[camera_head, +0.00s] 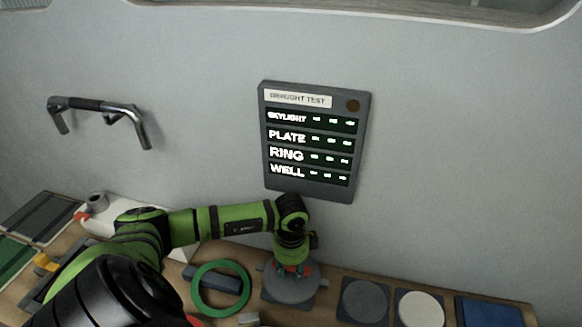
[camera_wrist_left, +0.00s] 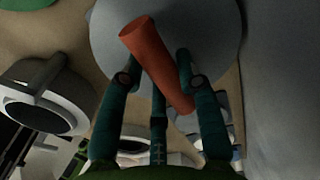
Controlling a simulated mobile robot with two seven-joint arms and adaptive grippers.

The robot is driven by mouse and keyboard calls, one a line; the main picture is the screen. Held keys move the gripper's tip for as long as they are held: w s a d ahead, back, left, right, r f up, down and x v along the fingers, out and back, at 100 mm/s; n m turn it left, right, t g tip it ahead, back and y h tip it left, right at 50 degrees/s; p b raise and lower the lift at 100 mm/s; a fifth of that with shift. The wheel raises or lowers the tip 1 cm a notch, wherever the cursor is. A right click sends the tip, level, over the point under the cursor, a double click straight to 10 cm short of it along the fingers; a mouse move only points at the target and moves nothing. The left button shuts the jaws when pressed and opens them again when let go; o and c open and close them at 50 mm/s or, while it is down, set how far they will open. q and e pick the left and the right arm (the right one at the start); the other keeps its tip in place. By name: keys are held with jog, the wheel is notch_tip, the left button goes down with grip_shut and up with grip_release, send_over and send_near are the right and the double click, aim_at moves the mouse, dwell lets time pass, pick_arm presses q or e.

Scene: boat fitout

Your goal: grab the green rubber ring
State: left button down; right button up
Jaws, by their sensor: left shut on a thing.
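The green rubber ring (camera_head: 194,286) lies on the wooden bench, left of my left gripper (camera_head: 291,271) and apart from it. My left gripper is shut on an orange-red handle, which shows best as a cylinder in the left wrist view (camera_wrist_left: 150,55). The handle stands at a round grey plate (camera_head: 288,289), also behind it in the left wrist view (camera_wrist_left: 210,25). The fingers partly hide the handle in the head view. My right gripper is not in view.
A dark grey disc (camera_head: 364,300), a white disc (camera_head: 419,308) and a blue block (camera_head: 488,312) lie to the right. A grey-blue bar (camera_head: 214,278) lies by the ring. A lit display panel (camera_head: 312,141) and a grab handle (camera_head: 100,106) are on the wall.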

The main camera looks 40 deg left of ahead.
pick_arm(q)
notch_tip(320, 180, up, 3)
jog(key=shift+d+f+b, duration=0.15)
jog(key=shift+f+b, duration=0.05)
jog(key=shift+b, duration=0.35)
jog(key=d+r+b, duration=0.2)
jog(key=d+r, duration=0.5)
jog(key=d, duration=0.4)
jog(key=shift+d+b, duration=0.2)
jog(key=shift+b, duration=0.2)
jog(key=shift+s+a, duration=0.1)
jog(key=a+f+p, duration=0.1)
jog(key=a+f, duration=0.1)
jog(key=a, duration=0.2)
jog(key=a+f+p, duration=0.1)
jog(key=a+f, duration=0.1)
jog(key=a, duration=0.1)
jog(key=a+f+p, duration=0.1)
jog(key=a+f, duration=0.2)
jog(key=a, duration=0.1)
jog(key=shift+a, duration=0.3)
notch_tip(320, 180, down, 3)
jog(key=shift+r+p, duration=0.1)
jog(key=shift+p, duration=1.05)
jog(key=shift+f, duration=0.45)
